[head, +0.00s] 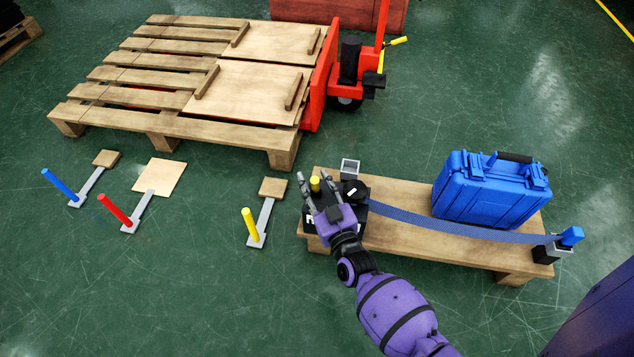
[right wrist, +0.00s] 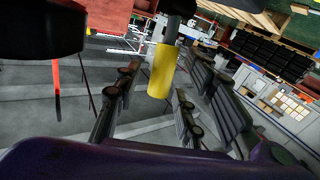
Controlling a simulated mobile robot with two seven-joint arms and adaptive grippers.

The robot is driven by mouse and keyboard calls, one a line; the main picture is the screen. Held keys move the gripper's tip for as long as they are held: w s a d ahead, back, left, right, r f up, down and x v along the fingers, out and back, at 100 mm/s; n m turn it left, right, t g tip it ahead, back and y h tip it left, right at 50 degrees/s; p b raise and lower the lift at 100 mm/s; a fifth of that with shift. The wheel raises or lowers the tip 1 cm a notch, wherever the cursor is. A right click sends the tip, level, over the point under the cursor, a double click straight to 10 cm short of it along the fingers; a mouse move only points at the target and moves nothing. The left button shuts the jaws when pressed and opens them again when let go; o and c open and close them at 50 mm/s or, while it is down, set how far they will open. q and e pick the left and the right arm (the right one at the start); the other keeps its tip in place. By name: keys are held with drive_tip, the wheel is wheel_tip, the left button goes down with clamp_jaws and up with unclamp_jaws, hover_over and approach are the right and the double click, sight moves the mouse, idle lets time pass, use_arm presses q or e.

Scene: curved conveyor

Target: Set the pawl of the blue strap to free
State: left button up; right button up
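The blue strap (head: 455,227) runs along the low wooden bench from a black ratchet block (head: 354,192) at its left end to a blue-topped end fitting (head: 571,236) at the right. A yellow knob (head: 315,184) stands at the ratchet's left side. My right gripper (head: 316,178) is over that end, its fingers on either side of the knob. In the right wrist view the yellow knob (right wrist: 162,72) shows between the fingers, with gaps beside it, so the gripper is open. The hand hides part of the ratchet, and the pawl's setting cannot be told. My left gripper is not in view.
A blue case (head: 491,190) stands on the bench behind the strap. A small grey open box (head: 350,168) is behind the ratchet. A pallet (head: 170,118) and red pallet truck (head: 345,75) are behind.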

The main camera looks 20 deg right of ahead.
drive_tip(key=shift+w, duration=0.4)
clamp_jaws()
